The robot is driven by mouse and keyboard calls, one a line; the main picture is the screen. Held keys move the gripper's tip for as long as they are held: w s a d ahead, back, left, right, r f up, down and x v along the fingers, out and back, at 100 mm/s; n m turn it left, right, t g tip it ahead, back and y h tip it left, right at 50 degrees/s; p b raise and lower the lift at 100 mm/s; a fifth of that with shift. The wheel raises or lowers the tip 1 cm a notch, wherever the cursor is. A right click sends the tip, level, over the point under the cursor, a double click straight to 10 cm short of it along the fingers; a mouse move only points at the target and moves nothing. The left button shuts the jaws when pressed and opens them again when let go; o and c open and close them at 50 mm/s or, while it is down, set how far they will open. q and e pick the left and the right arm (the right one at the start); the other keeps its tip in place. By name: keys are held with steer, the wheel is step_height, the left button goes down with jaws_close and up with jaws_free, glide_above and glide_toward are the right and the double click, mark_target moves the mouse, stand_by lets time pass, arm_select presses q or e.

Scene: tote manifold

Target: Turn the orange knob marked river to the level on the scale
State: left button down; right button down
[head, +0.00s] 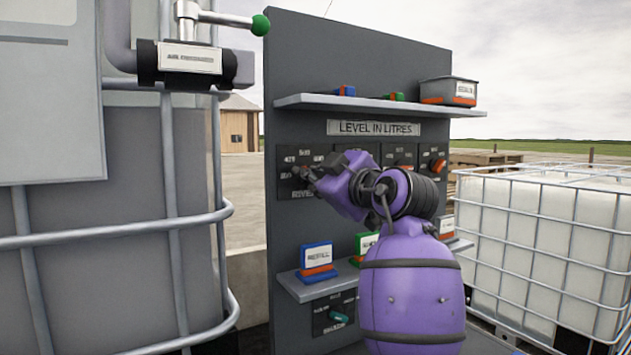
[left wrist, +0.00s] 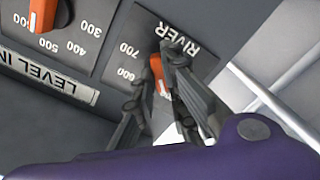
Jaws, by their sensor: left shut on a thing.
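The orange river knob (left wrist: 157,72) sits on a dark dial plate (left wrist: 188,65) marked RIVER, which appears upside down in the left wrist view. The numbers 600 and 700 show on its scale; the rest is hidden by the fingers. My left gripper (left wrist: 160,85) is shut on the knob, with its fingers on either side of it. In the head view the left gripper (head: 306,174) reaches the river plate (head: 288,160) at the panel's left side, and largely hides the knob. The exact pointing of the knob is hard to tell. My right gripper is not in view.
A neighbouring orange knob (left wrist: 42,14) stands close by on its own scale; another orange knob (head: 438,165) is farther right. A shelf (head: 375,104) juts out above the dials, and a lower shelf (head: 300,290) holds signs (head: 317,257). Tanks stand on both sides.

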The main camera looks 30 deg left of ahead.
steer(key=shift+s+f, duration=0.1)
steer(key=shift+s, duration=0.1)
arm_select(q)
steer(key=c, duration=1.8)
jaws_free()
steer(key=v, duration=1.2)
